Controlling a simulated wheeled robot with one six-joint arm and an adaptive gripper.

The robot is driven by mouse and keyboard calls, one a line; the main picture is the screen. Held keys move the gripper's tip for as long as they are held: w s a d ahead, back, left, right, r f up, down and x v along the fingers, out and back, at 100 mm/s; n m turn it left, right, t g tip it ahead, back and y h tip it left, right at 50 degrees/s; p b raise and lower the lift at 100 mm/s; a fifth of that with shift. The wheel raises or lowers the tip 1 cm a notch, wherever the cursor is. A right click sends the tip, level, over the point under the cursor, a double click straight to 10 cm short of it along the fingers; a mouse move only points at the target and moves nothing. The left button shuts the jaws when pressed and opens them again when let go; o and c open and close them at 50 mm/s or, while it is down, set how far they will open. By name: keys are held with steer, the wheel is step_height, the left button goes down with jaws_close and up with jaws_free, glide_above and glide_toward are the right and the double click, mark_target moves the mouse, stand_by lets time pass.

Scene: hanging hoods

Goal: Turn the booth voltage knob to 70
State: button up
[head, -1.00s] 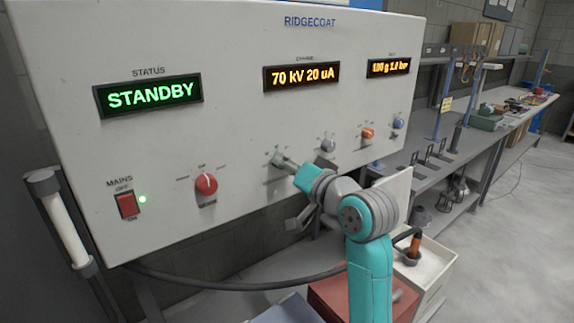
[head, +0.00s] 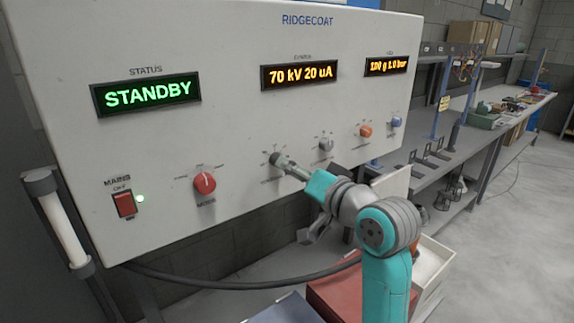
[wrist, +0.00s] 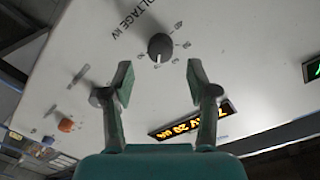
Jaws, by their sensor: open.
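The charge display (head: 299,75) reads 70 kV 20 uA in orange. In the wrist view my gripper (wrist: 158,76) is open and empty. Its two fingers stand either side of the knob's line, with the knob just beyond the tips and apparently clear of them.
A red mode knob (head: 205,183) sits to the left, and a grey knob (head: 326,144), orange knob (head: 365,131) and blue knob (head: 396,122) to the right. The status display (head: 147,94) reads STANDBY. A red mains switch (head: 124,204) is at lower left. A workbench (head: 470,135) stands at right.

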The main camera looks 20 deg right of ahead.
steer(key=v, duration=0.8)
steer(key=s+f+h, duration=0.1)
steer(key=s+f, duration=0.3)
steer(key=f, duration=0.5)
steer(key=s+a+f+m+h, duration=0.15)
steer(key=s+f, duration=0.25)
steer(key=f, duration=0.5)
steer(key=s+f+h, duration=0.2)
steer(key=s+f, duration=0.2)
steer(key=f, duration=0.6)
steer(key=s+a+f+n+g, duration=0.1)
steer(key=s+f+n, duration=0.2)
steer(key=s, duration=1.2)
steer(key=s+a+f+n+g, duration=0.1)
steer(key=s+f+n, duration=0.2)
steer(key=s, duration=1.1)
steer(key=shift+s+f, duration=0.35)
steer(key=shift+f, duration=0.15)
